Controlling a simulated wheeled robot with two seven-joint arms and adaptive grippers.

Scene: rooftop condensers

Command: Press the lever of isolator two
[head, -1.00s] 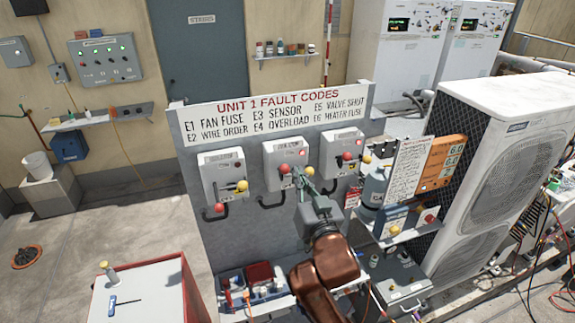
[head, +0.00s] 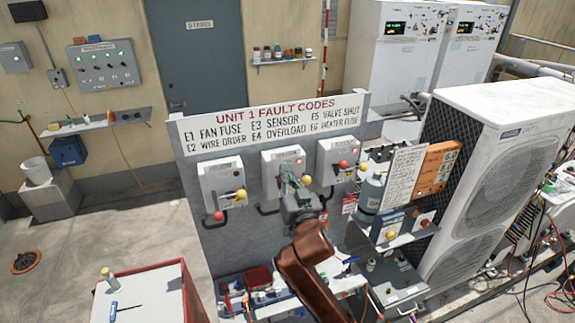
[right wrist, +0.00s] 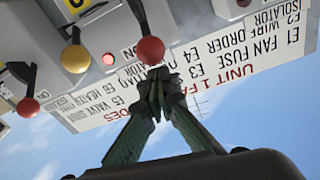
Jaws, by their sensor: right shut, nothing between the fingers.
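Isolator two is the middle grey box (head: 270,162) on the panel, with a red light (head: 299,161) and a yellow knob (head: 306,180). My right gripper (head: 287,181) is shut and empty in front of its lower part and hides its lever in the head view. The upside-down right wrist view shows the lever's red ball (right wrist: 150,49) on a dark arm, just beyond the closed fingertips (right wrist: 161,82). I cannot tell whether they touch. The yellow knob (right wrist: 75,58) and lit red light (right wrist: 108,59) are beside it. My left gripper is not in view.
The left isolator (head: 222,178) has its red-ball lever low. The right isolator (head: 338,152) has its red ball high. The fault-code sign (head: 270,120) stands above. A shelf (head: 400,240) with knobs juts out at the right, near my forearm.

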